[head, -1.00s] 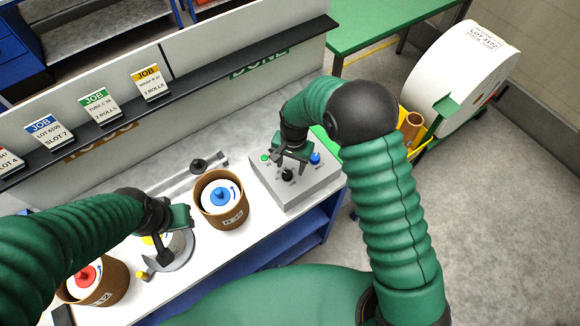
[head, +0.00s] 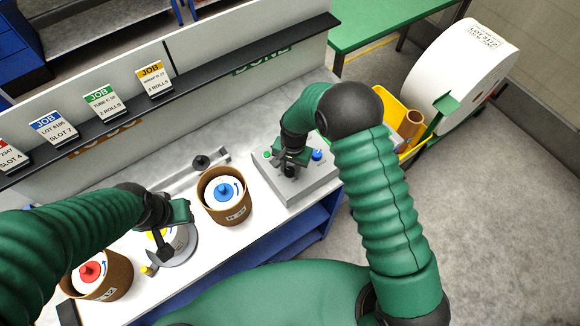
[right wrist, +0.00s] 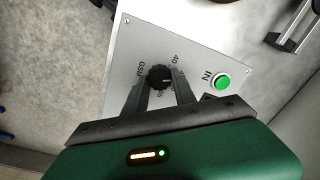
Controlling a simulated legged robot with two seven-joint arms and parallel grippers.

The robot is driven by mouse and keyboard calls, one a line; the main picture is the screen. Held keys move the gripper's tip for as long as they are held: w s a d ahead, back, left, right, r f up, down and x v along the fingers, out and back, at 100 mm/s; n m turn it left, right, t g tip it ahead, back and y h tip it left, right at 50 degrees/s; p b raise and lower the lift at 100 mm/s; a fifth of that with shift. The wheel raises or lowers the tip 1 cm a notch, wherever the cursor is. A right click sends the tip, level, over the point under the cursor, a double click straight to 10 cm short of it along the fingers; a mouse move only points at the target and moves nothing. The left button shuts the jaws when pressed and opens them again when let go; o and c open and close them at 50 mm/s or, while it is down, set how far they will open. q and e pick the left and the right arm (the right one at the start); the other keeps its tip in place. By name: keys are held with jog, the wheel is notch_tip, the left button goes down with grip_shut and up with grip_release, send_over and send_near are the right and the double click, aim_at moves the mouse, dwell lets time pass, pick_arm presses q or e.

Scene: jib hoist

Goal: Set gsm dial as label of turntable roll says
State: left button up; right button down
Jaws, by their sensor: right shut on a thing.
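The black GSM dial (right wrist: 160,74) is on the grey control box (head: 304,193); printing around it includes "GSM" and "40". My right gripper (right wrist: 162,82) is shut on the dial from above; in the head view (head: 290,165) it mostly hides the dial. The turntable (head: 183,256) is at the lower left of the bench, with a white roll with yellow (head: 158,238) on it. My left gripper (head: 176,236) hangs over this roll and covers much of it. The roll's label cannot be read, and the left jaws do not show clearly.
A green button (right wrist: 220,82) and a blue button (head: 317,154) flank the dial. Brown tubs hold a blue-knobbed roll (head: 223,191) and a red-knobbed roll (head: 91,271). Job cards (head: 103,100) stand on the ledge. A big white roll (head: 462,70) stands right.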

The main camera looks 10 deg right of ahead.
jog(key=shift+a, duration=0.2)
jog(key=shift+d, duration=0.15)
jog(key=shift+n, duration=0.4)
jog(key=shift+n+b, duration=0.45)
jog(key=shift+n, duration=0.05)
jog(key=shift+n+b, duration=0.45)
jog(key=shift+n, duration=0.75)
jog(key=n+b, duration=0.1)
jog(key=n, duration=0.3)
jog(key=shift+n+g, duration=0.3)
jog(key=shift+n, duration=0.1)
